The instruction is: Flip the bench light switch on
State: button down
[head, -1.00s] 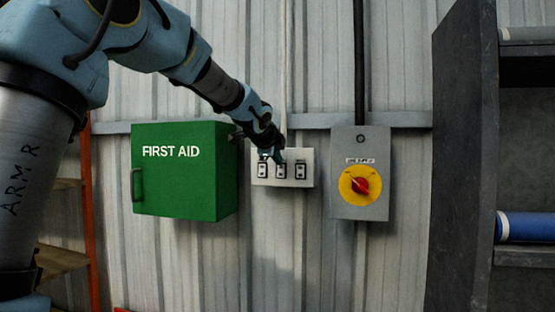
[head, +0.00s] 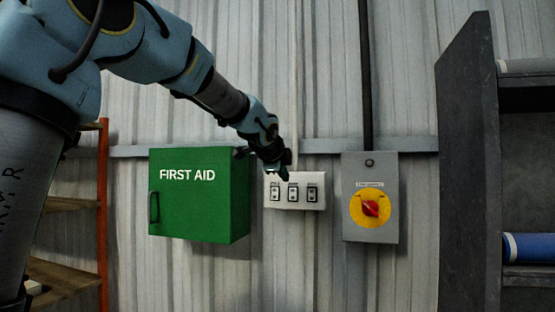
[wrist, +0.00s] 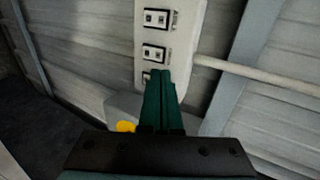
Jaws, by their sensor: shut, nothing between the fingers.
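A pale switch panel (head: 302,204) with three switches in a row is on the corrugated wall in the head view. The left switch (head: 275,194), middle switch (head: 293,194) and right switch (head: 312,194) have small labels above them, too small to read. My gripper (head: 285,177) is shut and empty, its tips at the panel's upper edge, above the left and middle switches. Contact cannot be told. The wrist view shows the panel (wrist: 182,40) turned on its side; my shut fingers (wrist: 163,76) partly cover its lowest switch. Switch positions are too small to tell.
A green first aid box (head: 199,205) juts out just left of the panel. A grey isolator box (head: 371,235) with a red and yellow knob (head: 370,208) is to the right. A dark shelf unit (head: 468,180) stands farther right. A conduit rises above the panel.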

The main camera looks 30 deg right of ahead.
jog(key=r+v, duration=0.1)
jog(key=v, duration=0.5)
jog(key=shift+r, duration=0.3)
jog(key=shift+f, duration=0.1)
jog(key=w+a+f+n+g+y, duration=0.1)
jog(key=a+f+n+g+y, duration=0.35)
jog(key=a+f+n, duration=1.4)
jog(key=s+a+f+n+g+y, duration=0.1)
jog(key=s+a+f+n+y, duration=0.1)
jog(key=s+a+f, duration=0.5)
jog(key=s+a+f+n+g+y, duration=0.2)
jog(key=s+a+f+n, duration=0.3)
jog(key=a+f, duration=0.7)
jog(key=shift+s+a+f, duration=0.3)
jog(key=shift+s+a, duration=0.8)
jog(key=shift+s, duration=0.1)
